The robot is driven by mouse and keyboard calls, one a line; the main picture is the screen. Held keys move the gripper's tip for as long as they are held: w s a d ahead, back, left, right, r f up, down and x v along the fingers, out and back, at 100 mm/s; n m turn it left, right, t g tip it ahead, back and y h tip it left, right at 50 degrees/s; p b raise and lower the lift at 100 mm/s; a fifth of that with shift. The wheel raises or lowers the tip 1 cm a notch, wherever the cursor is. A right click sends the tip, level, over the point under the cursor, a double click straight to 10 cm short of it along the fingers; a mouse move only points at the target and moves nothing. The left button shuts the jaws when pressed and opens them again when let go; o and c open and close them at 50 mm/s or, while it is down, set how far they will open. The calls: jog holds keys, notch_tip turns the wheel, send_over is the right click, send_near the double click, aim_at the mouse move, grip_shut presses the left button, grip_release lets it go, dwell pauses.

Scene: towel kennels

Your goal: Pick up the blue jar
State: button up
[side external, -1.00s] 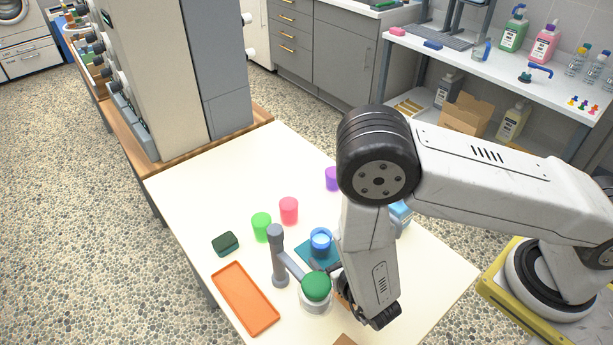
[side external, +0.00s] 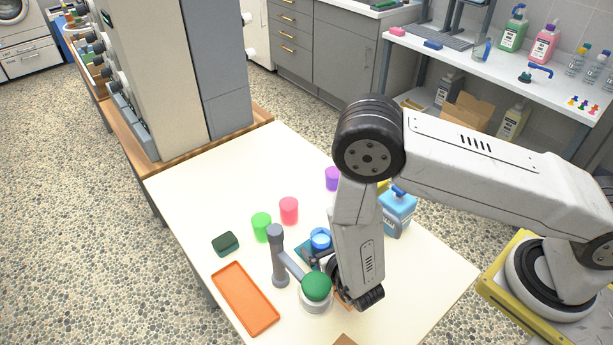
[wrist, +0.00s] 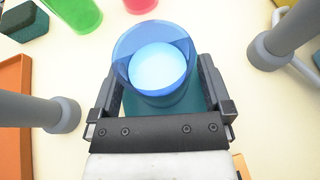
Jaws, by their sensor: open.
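The blue jar (side external: 320,238) is translucent, with a pale blue inside, and stands upright on a teal mat (side external: 302,246). In the wrist view the jar (wrist: 153,62) is at top centre, between the two dark fingers of my gripper (wrist: 160,85). The fingers are open, one on each side of the jar. Slim gaps seem to show beside it, and I cannot tell whether either finger touches it. In the side view my gripper (side external: 322,258) is low beside the jar and partly hidden by my arm.
A grey post (side external: 277,258) and a green-topped container (side external: 316,287) stand close in front. Green (side external: 261,227), pink (side external: 289,211) and purple (side external: 332,179) cups are behind. A blue pump bottle (side external: 398,213) is right. An orange tray (side external: 245,298) and dark green sponge (side external: 226,244) lie left.

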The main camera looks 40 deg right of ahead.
jog(key=c, duration=1.3)
jog(key=shift+r, duration=0.15)
notch_tip(320, 180, up, 10)
dwell(0.7)
